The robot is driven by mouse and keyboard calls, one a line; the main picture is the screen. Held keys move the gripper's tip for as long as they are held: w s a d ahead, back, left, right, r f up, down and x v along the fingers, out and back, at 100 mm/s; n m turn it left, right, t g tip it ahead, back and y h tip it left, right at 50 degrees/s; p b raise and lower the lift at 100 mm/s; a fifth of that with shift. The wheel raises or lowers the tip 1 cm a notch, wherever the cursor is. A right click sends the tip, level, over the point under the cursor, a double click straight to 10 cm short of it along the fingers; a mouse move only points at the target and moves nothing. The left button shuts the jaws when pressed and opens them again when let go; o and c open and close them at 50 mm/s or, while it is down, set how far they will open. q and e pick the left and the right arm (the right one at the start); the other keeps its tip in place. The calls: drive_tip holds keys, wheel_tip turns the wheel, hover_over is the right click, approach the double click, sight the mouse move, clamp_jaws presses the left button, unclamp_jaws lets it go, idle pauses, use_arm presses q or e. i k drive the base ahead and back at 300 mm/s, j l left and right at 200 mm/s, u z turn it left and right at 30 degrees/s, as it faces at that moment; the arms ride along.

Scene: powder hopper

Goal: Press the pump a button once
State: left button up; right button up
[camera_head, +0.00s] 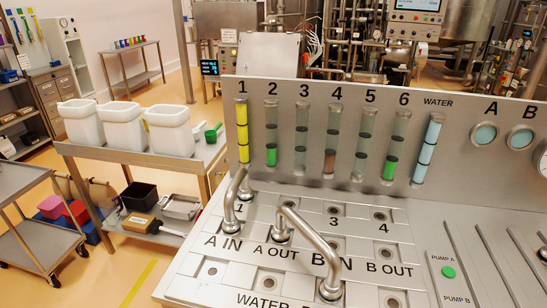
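The pump A button (448,272) is a small round green button on the grey console at the lower right. The label "PUMP A" (441,259) is printed just above it, and "PUMP B" (455,299) is printed below it. No other button shows near the "PUMP B" label, where the picture ends. Whether the green button is pressed in cannot be told. Neither of my grippers is in view, and nothing covers the button.
Steel pipe bends (310,239) rise from the port plate left of the button. Slanted slots (492,262) lie to its right. A panel of numbered tubes (302,125) stands behind. White bins (123,127) stand on a cart at the left. The console around the button is clear.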

sight(449, 272)
drive_tip(key=z, duration=1.55)
